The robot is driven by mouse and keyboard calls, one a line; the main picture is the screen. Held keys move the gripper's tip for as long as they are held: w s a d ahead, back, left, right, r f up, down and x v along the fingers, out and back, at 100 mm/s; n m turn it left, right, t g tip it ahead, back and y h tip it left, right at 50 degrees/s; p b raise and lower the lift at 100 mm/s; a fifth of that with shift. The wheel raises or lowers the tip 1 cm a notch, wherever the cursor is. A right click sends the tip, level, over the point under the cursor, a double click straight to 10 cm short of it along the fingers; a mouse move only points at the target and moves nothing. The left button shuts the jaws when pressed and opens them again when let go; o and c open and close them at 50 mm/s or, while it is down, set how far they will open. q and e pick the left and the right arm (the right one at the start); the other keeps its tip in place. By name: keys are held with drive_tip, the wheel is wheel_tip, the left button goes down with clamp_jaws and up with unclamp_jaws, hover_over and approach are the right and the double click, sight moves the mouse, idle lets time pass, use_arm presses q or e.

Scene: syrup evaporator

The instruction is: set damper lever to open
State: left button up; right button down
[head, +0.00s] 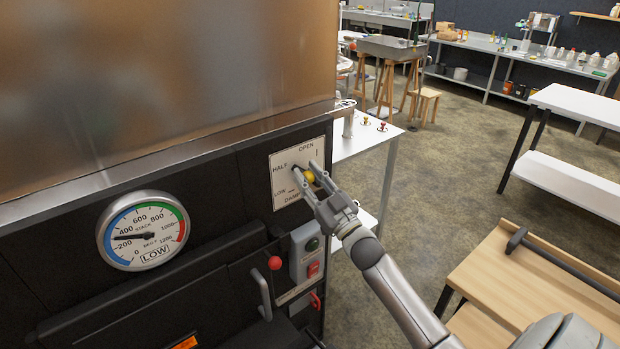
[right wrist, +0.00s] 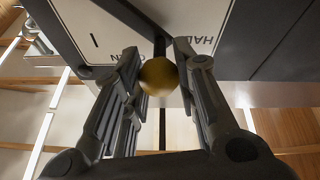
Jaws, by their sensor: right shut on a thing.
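The damper lever's yellow ball knob (head: 309,177) stands out in front of the plate. My right gripper (head: 307,174) is shut on the lever, with its fingers on either side of it. In the right wrist view the knob (right wrist: 159,77) sits between the fingers, with the dark lever shaft (right wrist: 159,46) behind it. The fingers hide part of the lever, so its exact setting is hard to read. My left gripper is out of view.
A round stack gauge (head: 143,231) marked LOW is left of the plate. Below the plate are a switch box (head: 307,251) with a red button, a red ball knob (head: 274,263) and a grey handle (head: 261,294). A wooden-topped bench (head: 530,290) stands at right.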

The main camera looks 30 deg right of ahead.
drive_tip(key=shift+d+r, duration=0.15)
drive_tip(key=shift+r, duration=0.1)
drive_tip(key=shift+d+r+m+h+p, duration=0.25)
drive_tip(key=shift+m+h+p, duration=0.15)
drive_tip(key=shift+m+p, duration=0.15)
drive_tip(key=shift+d+r+m+h+p, duration=0.2)
drive_tip(key=shift+r+m+h+p, duration=0.05)
drive_tip(key=shift+m+h+p, duration=0.25)
drive_tip(key=d+r+m+g+h+p, duration=0.1)
drive_tip(key=d+m+h+p, duration=0.3)
drive_tip(key=m, duration=0.6)
drive_tip(key=shift+w+d+r+m+g+p, duration=0.3)
drive_tip(key=shift+d+r+m+g+p, duration=0.1)
drive_tip(key=shift+d+p, duration=0.85)
drive_tip(key=c, duration=1.1)
unclamp_jaws()
